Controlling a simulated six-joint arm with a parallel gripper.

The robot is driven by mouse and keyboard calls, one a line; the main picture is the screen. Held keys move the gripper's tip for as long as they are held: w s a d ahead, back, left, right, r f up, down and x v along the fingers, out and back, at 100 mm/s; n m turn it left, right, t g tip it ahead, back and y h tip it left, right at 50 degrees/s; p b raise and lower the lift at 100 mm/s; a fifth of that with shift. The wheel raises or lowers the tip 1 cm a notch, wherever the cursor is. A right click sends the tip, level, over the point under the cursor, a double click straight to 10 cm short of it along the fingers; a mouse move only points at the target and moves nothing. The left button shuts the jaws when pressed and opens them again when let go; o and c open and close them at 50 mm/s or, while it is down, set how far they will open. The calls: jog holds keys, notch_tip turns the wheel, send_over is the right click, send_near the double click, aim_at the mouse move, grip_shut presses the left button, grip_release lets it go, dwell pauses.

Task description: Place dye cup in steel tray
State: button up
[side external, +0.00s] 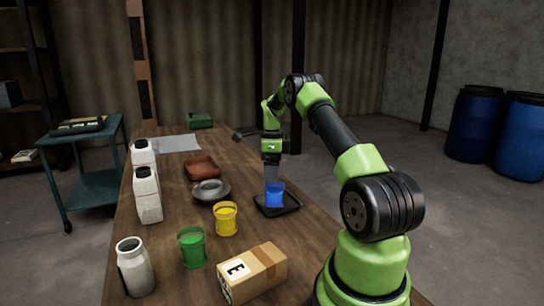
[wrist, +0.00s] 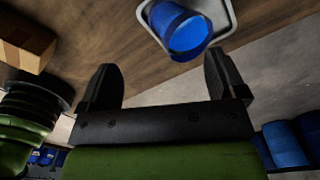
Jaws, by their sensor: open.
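A blue cup (side external: 275,195) stands, apparently upright, in a small dark tray with a raised rim (side external: 293,207), right of the table's middle. In the wrist view the blue cup (wrist: 182,30) lies past my fingertips, inside the grey, metal-looking rim of the tray (wrist: 231,20). My gripper (side external: 272,178) points down just above the cup. Its two fingers are spread with nothing between them in the wrist view (wrist: 163,75). A yellow cup (side external: 226,220) and a green cup (side external: 193,249) stand on the table to the left.
A grey round dish (side external: 211,191) and a reddish-brown tray (side external: 202,168) lie left of the dark tray. White bottles (side external: 147,195) line the left edge. A grey jar (side external: 134,268) and a cardboard box (side external: 252,274) stand in front.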

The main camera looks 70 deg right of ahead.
aim_at(270, 192)
jog(key=w+a+r+n+t+h, duration=0.1)
jog(key=w+a+r+n+t, duration=0.2)
jog(key=a+r+n, duration=1.15)
jog(key=s+a+r+n+t, duration=0.1)
jog(key=s+a+r+n, duration=0.2)
jog(key=a, duration=0.4)
jog(key=s+a+r+n+t, duration=0.1)
jog(key=s+a+r+n, duration=0.1)
jog(key=a+r, duration=0.35)
jog(key=s+a+f+n+t+y, duration=0.2)
jog(key=s+a+f+n, duration=0.2)
jog(key=s+a+n, duration=0.5)
jog(key=shift+s+y, duration=0.3)
jog(key=shift+s, duration=0.2)
